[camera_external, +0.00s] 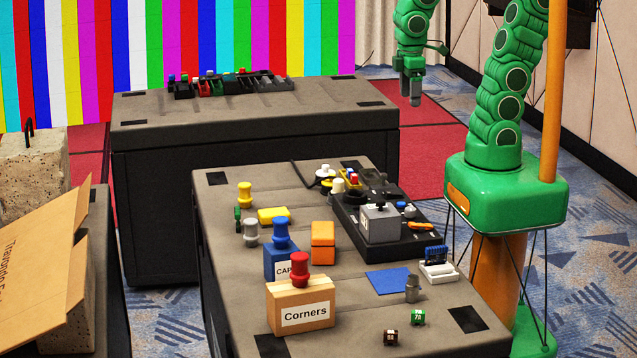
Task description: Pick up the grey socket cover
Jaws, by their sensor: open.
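No part is labelled as the grey socket cover, and I cannot tell for sure which one it is. A grey box with a dark knob on top (379,224) sits on the black board (348,222) at the right of the near table. A grey spool-shaped piece (250,234) stands upright at the table's left. A small grey metal cylinder (412,289) stands near the right edge. My gripper (410,97) is open and empty, pointing down, high and behind the near table, apart from all of these.
The near table (225,300) also holds a "Corners" box (303,310) with a red spool, a blue box (280,262) with a blue spool, an orange block (323,241), a blue square (388,280) and a white holder (439,270). A second table (260,110) stands behind.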

